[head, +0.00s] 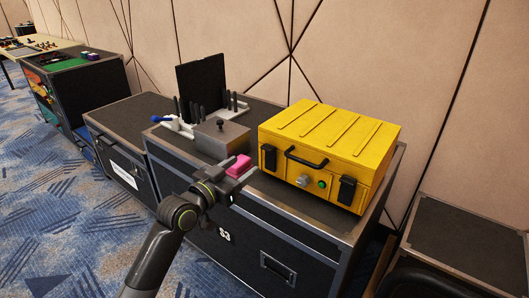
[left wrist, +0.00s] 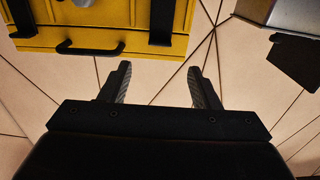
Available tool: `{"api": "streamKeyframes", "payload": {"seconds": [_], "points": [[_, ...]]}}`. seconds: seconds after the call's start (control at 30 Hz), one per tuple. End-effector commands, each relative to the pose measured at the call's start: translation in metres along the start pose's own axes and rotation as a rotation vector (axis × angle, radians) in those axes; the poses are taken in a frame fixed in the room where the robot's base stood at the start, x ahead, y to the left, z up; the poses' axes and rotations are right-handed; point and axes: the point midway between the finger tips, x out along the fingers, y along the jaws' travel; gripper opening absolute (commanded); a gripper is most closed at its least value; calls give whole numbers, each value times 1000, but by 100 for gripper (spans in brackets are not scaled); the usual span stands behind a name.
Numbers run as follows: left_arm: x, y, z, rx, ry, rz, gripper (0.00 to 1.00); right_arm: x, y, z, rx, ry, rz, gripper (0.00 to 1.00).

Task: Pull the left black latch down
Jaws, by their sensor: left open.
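The yellow case (head: 325,145) stands on a black flight case, its front toward me. Its left black latch (head: 269,157) is upright at the left of the front, and the right black latch (head: 347,190) is at the right. My left gripper (head: 234,178) is open and empty, left of and apart from the left latch. In the left wrist view the yellow case (left wrist: 100,42) appears upside down at the top left. The left latch (left wrist: 160,22) is there on the right of the handle, beyond my fingertips (left wrist: 157,82). My right gripper is not in view.
A black carry handle (head: 306,158), a grey knob (head: 303,181) and a green button (head: 321,184) are on the front. A grey box (head: 220,137) and a pink block (head: 239,166) are near my gripper. A patterned wall (head: 400,50) stands behind.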

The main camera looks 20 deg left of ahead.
Motion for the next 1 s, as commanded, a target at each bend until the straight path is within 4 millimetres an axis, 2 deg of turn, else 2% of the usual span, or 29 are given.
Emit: {"api": "streamKeyframes", "payload": {"seconds": [0.03, 0.2, 0.5, 0.7, 1.0], "points": [[12, 0, 0, -3, 2, 1, 56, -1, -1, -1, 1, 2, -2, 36], [46, 1, 0, -2, 1, 1, 56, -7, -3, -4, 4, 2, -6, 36], [91, 0, 0, -1, 0, 0, 56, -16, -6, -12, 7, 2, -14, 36], [102, 0, 0, 1, -1, 0, 56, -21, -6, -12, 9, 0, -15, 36], [104, 0, 1, 1, -1, 0, 56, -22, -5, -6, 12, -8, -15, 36]]}}
